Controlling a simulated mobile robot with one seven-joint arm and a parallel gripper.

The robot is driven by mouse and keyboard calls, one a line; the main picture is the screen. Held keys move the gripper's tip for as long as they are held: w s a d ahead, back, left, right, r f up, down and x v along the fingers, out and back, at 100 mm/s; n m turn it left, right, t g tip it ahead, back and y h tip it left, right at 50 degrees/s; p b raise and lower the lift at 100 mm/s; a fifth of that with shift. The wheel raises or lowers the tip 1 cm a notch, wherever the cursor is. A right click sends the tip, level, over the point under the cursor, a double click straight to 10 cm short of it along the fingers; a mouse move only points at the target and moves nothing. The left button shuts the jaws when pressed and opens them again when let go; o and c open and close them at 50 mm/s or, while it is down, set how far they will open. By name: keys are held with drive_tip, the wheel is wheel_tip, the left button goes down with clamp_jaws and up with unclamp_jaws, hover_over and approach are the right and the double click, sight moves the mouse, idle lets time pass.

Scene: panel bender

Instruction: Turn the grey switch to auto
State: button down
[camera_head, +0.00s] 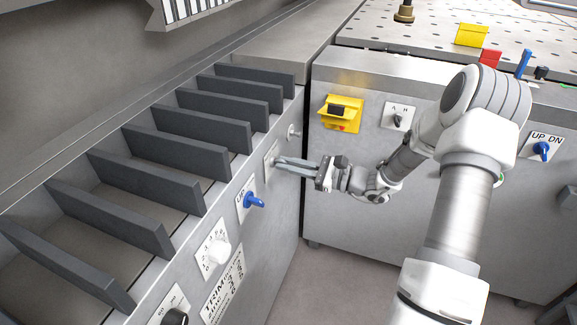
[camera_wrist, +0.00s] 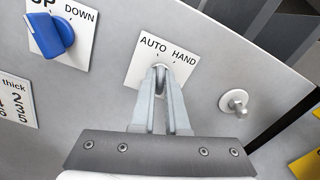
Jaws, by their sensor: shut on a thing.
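The grey switch (camera_wrist: 159,66) sits on a white plate marked AUTO on the left and HAND on the right in the wrist view. My gripper (camera_wrist: 160,82) is shut on the switch, with both fingertips around its knob. The fingers cover most of the knob, so I cannot tell which mark it points to. In the head view, my gripper (camera_head: 279,162) reaches left to the switch plate (camera_head: 270,158) on the side face of the slotted machine, and the switch itself is hidden there.
A blue UP/DOWN switch (camera_wrist: 50,35) is left of the plate, and a small metal knob (camera_wrist: 234,102) is to its right. A white dial (camera_head: 217,252) sits lower on the same face. A grey cabinet (camera_head: 360,165) with a yellow-plated switch (camera_head: 340,112) stands behind my arm.

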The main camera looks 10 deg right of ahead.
drive_tip(key=shift+f+n+b, duration=0.1)
drive_tip(key=shift+n+b, duration=0.25)
drive_tip(key=shift+n, duration=0.75)
drive_tip(key=c, duration=0.9)
unclamp_jaws()
drive_tip(key=p+v, duration=0.3)
drive_tip(key=v, duration=1.4)
drive_tip(key=shift+s+d+p, duration=0.2)
drive_tip(key=shift+p, duration=0.1)
